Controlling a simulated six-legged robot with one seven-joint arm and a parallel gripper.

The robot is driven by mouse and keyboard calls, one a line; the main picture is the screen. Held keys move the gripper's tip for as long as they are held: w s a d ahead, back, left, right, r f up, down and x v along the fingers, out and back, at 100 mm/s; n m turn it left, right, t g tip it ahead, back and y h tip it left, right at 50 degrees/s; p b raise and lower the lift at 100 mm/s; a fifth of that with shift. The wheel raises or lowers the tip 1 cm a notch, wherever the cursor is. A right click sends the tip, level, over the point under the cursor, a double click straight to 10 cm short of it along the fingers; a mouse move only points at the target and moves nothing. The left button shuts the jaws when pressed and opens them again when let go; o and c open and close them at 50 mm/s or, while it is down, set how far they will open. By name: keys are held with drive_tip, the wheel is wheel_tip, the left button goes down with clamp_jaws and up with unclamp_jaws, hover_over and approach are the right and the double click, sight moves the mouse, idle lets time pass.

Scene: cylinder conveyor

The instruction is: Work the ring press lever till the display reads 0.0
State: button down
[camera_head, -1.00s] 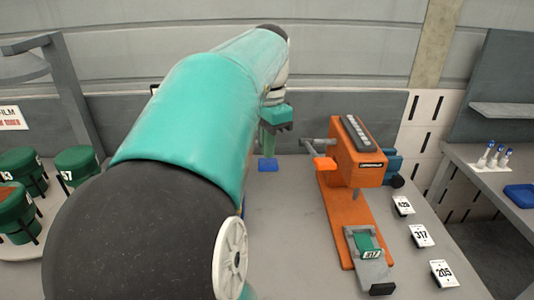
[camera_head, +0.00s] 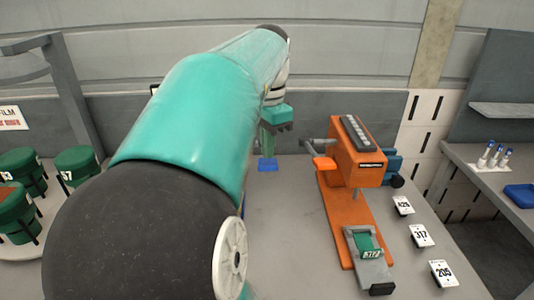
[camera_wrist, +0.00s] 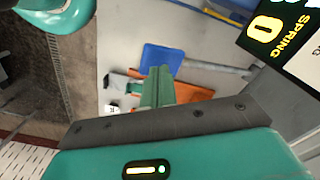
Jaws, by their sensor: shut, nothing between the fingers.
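The orange ring press (camera_head: 357,160) stands on the table in the head view, with a dark strip (camera_head: 355,133) on top. A grey bar (camera_head: 316,144) and an orange tab (camera_head: 323,163) stick out at its left. My gripper (camera_head: 268,142) points down left of the press, apart from it, above a blue piece (camera_head: 267,164). In the wrist view my gripper's fingers (camera_wrist: 157,85) are together and empty, overlapping a blue plate (camera_wrist: 160,58) beside a grey bar (camera_wrist: 216,67). A black panel (camera_wrist: 270,35) there shows a yellow "0" and "SPRING", cut off by the edge; no "0.0" is readable.
A green block marked 317 (camera_head: 364,247) sits on the press's front end. Tags 425 (camera_head: 403,205), 317 (camera_head: 422,236) and 205 (camera_head: 443,273) lie to its right. Green drums (camera_head: 78,165) stand at left.

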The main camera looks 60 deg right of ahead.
drive_tip(key=shift+f, duration=0.1)
drive_tip(key=shift+f, duration=6.05)
drive_tip(key=shift+r, duration=7.7)
